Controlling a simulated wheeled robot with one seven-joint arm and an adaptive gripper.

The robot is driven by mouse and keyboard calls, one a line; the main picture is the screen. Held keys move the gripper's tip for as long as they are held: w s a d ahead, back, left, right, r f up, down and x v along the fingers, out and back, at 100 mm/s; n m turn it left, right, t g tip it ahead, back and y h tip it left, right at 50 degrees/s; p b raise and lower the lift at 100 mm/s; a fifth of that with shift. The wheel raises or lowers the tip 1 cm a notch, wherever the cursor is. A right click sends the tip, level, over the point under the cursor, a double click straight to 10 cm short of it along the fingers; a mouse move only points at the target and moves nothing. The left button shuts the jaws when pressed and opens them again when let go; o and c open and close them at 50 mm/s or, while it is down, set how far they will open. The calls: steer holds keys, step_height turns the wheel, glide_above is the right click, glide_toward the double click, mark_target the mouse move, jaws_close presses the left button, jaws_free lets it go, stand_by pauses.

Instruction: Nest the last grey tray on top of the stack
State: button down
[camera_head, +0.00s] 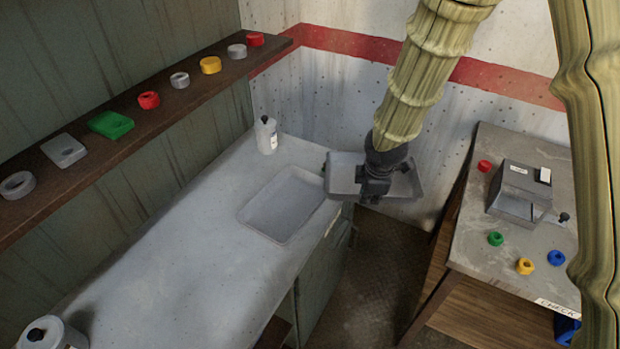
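A grey tray (404,184) is in the air off the right edge of the counter, level or slightly tilted. My gripper (373,188) is over its near middle and appears shut on it; the fingertips are partly hidden by the dark gripper body. A second grey rectangular tray (283,207) lies on the counter to the left of the held one, empty inside. It appears to be the stack, but I cannot tell how many trays are nested there. The held tray is apart from it.
The pale counter (190,240) carries a white bottle (266,135) behind the stack and a larger container (50,333) at front left. A shelf (75,190) with rings and small boxes runs along the left wall. A table (480,235) with a grey device (520,190) stands right.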

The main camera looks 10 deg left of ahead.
steer(key=s+a+r+n+g+y+p, duration=0.1)
steer(key=a+r+n+p, duration=0.15)
steer(key=a+n, duration=0.45)
steer(key=s+a+r+n+g+y+p, duration=0.1)
steer(key=a+r+n+y+p, duration=0.15)
steer(key=a+n, duration=0.45)
steer(key=shift+m+h, duration=0.45)
steer(key=shift+m, duration=0.35)
steer(key=shift+b+x, duration=2.3)
steer(key=shift+x, duration=1.2)
steer(key=shift+s, duration=0.1)
steer(key=shift+p, duration=0.45)
steer(key=shift+d+f+b, duration=0.1)
steer(key=shift+f+b, duration=0.6)
steer(key=shift+f, duration=0.8)
steer(key=c, duration=1.6)
jaws_free()
steer(key=shift+o, duration=0.2)
